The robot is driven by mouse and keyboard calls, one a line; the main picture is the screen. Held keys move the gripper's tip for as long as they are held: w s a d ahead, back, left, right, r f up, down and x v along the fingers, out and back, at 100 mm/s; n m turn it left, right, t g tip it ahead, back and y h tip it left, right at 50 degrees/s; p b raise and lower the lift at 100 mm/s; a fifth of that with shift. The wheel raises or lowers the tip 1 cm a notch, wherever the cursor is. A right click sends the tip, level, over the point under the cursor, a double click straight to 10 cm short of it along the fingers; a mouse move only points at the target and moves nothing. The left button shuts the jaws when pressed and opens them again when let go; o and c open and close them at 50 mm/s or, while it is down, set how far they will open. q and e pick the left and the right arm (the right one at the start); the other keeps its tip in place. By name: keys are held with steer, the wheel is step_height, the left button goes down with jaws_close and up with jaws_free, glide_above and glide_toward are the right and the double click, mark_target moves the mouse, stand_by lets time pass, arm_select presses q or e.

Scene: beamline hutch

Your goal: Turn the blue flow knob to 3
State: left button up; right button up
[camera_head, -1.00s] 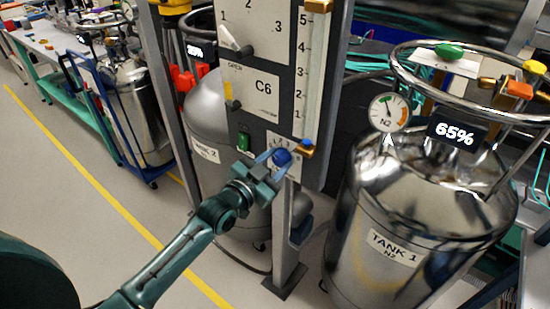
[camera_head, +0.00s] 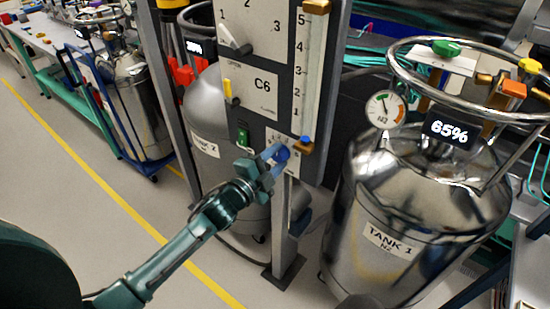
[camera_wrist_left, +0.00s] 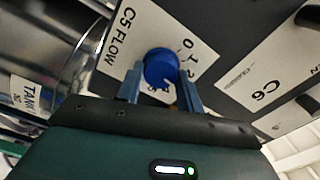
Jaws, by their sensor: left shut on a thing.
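The round blue flow knob (camera_head: 282,153) sits on the white C5 FLOW plate low on the grey panel. In the left wrist view the knob (camera_wrist_left: 160,67) stands between the two blue-grey fingers, beside the plate (camera_wrist_left: 138,40) printed C5 FLOW. A small pale mark shows on the knob's lower edge. My left gripper (camera_head: 273,162) is shut on the knob; it also fills the lower wrist view (camera_wrist_left: 161,92). My right gripper is not in view.
The steel TANK 1 (camera_head: 400,215) stands close on the right, TANK 2 (camera_head: 205,120) behind the panel. Open floor lies at left.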

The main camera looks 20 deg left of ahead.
arm_select(q)
steer(key=shift+m, duration=0.6)
steer(key=o, duration=1)
steer(key=shift+s+a+f, duration=0.1)
steer(key=shift+s+a, duration=0.05)
steer(key=shift+s, duration=0.3)
steer(key=b+v, duration=0.1)
steer(key=v, duration=1.1)
steer(key=shift+b, duration=0.3)
